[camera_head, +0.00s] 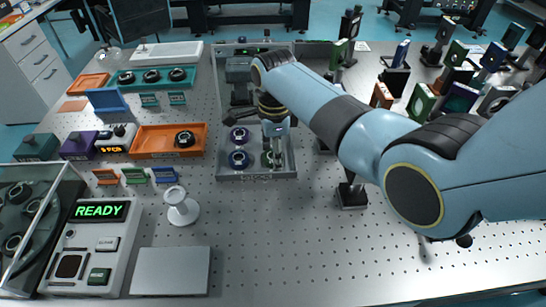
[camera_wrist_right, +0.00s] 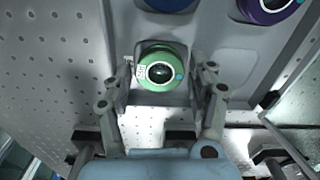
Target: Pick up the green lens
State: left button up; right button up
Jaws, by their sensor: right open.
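The green lens (camera_wrist_right: 160,72) is a round, green-rimmed piece with a dark centre, sitting in a pocket of the grey tray (camera_wrist_right: 230,60). In the head view the green lens (camera_head: 266,159) shows at the tray's front right, partly hidden by my right gripper (camera_head: 276,160). In the right wrist view my right gripper (camera_wrist_right: 166,78) is open, with one finger on each side of the green lens. I cannot tell whether the fingers touch it. My left gripper is not in view.
A purple lens (camera_head: 239,135) and a blue lens (camera_head: 239,158) sit in the tray left of my gripper. An orange tray (camera_head: 150,142) stands further left, with a white spool-shaped stand (camera_head: 180,207) in front. Mounted optics crowd the right; the front table is mostly clear.

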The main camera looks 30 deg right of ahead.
jog(key=shift+c, duration=0.4)
jog(key=c, duration=0.8)
jog(key=shift+c, duration=0.2)
